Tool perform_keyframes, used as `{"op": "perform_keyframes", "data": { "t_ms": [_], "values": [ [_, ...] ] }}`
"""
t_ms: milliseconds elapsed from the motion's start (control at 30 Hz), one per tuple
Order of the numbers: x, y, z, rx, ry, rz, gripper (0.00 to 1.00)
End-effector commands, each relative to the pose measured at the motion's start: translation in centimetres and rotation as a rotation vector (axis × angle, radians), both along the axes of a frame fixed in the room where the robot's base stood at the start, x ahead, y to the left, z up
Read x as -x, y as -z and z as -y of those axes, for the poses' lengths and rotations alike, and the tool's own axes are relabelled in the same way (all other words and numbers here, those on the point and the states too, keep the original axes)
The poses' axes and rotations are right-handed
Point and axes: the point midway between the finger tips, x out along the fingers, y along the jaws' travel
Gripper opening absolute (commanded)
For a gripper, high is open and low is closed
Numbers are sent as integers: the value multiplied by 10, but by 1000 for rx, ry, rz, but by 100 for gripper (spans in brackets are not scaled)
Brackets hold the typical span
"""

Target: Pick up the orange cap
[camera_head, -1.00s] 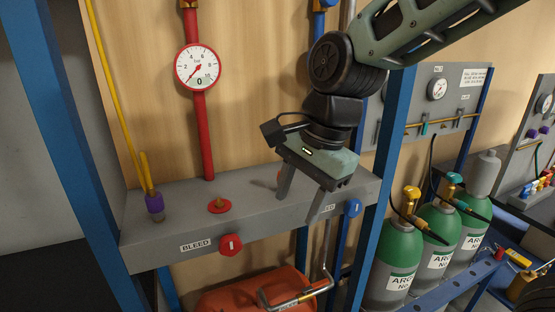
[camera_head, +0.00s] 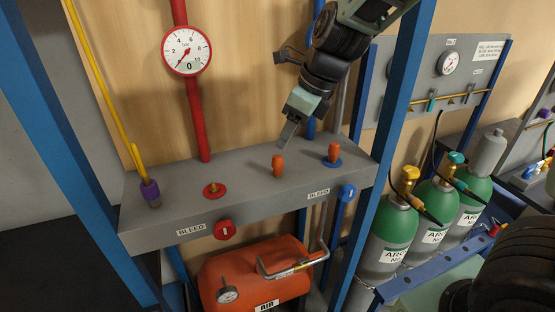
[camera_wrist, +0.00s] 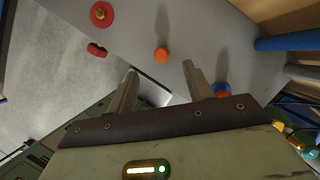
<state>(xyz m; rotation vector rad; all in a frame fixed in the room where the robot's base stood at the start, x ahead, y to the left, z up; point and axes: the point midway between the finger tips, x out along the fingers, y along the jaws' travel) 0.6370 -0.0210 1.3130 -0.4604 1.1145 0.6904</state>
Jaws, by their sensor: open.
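An orange cap (camera_head: 278,166) stands upright on the grey shelf (camera_head: 245,185), between the red flange and the blue flange. In the wrist view the orange cap (camera_wrist: 161,55) appears just beyond and between the fingertips. A second orange piece (camera_head: 333,151) sits on the blue flange (camera_head: 326,162); in the wrist view it is partly hidden by my gripper's right side. My gripper (camera_head: 288,137) is open and empty, above the orange cap and apart from it. In the wrist view my gripper (camera_wrist: 160,70) shows its two fingers spread apart.
A red flange (camera_head: 214,190) with a bare brass stub lies left of the cap. A red pipe (camera_head: 201,120) and a blue post (camera_head: 405,90) flank the space. Red (camera_head: 223,229) and blue (camera_head: 347,193) knobs stick out from the shelf's front.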

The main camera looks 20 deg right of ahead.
Motion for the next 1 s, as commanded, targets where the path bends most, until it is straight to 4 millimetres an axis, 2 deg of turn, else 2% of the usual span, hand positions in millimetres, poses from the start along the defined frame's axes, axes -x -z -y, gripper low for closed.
{"op": "perform_keyframes", "data": {
  "t_ms": [100, 367, 700, 1000],
  "values": [
    [-5, 20, -5, 2, 1, -4, 51],
    [-11, 39, -10, 1, 0, -1, 51],
    [-22, 80, -19, 1, 0, -1, 51],
    [-23, 84, -21, 0, -1, 0, 51]
  ]
}}
